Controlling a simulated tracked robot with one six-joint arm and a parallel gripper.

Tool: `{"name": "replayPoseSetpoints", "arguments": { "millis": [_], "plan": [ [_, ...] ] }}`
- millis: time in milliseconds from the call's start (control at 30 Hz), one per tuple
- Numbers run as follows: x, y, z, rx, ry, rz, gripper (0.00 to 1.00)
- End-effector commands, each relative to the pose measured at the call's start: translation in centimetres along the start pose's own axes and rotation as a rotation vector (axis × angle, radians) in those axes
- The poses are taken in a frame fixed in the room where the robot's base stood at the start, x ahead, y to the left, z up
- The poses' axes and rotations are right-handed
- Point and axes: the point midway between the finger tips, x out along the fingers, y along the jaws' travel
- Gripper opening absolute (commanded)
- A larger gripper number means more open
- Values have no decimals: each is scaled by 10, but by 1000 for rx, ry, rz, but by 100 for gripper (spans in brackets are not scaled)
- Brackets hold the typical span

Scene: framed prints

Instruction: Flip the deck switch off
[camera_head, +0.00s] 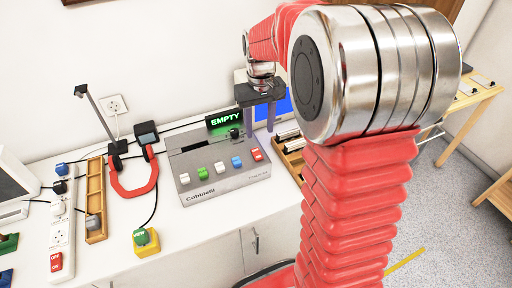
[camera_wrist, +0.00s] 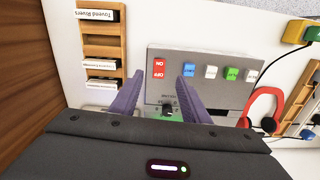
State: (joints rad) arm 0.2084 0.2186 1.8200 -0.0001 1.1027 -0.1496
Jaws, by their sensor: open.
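The grey deck (camera_head: 228,187) stands on the white counter, with a row of white, green and blue buttons along its front. Its red rocker switch (camera_head: 257,155) is at the right end of that row. In the wrist view the switch (camera_wrist: 159,69) shows two marked halves; which half is pressed I cannot tell. My gripper (camera_head: 260,119) is open and empty, above the back right of the deck. In the wrist view its purple fingers (camera_wrist: 160,82) appear on either side of the switch, apart from it. The deck's display (camera_head: 224,119) glows green with "EMPTY".
A power strip (camera_head: 62,225) with its own red switch lies at the left. Red headphones (camera_head: 133,189) and a yellow-green button box (camera_head: 146,242) lie left of the deck. A wooden rack (camera_wrist: 103,45) with labelled cases stands beside the deck. A blue screen (camera_head: 264,110) is behind.

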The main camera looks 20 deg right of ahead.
Motion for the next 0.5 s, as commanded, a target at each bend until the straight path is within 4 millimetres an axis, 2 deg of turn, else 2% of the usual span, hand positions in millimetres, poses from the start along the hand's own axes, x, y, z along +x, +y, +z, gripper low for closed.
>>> {"name": "replayPoseSetpoints", "arguments": {
  "millis": [67, 167, 500],
  "plan": [
    [-10, 1, -10, -17, 10, 1, 42],
    [-20, 2, -13, -40, 12, 2, 42],
    [-19, 2, -9, -56, 0, 0, 42]
  ]
}}
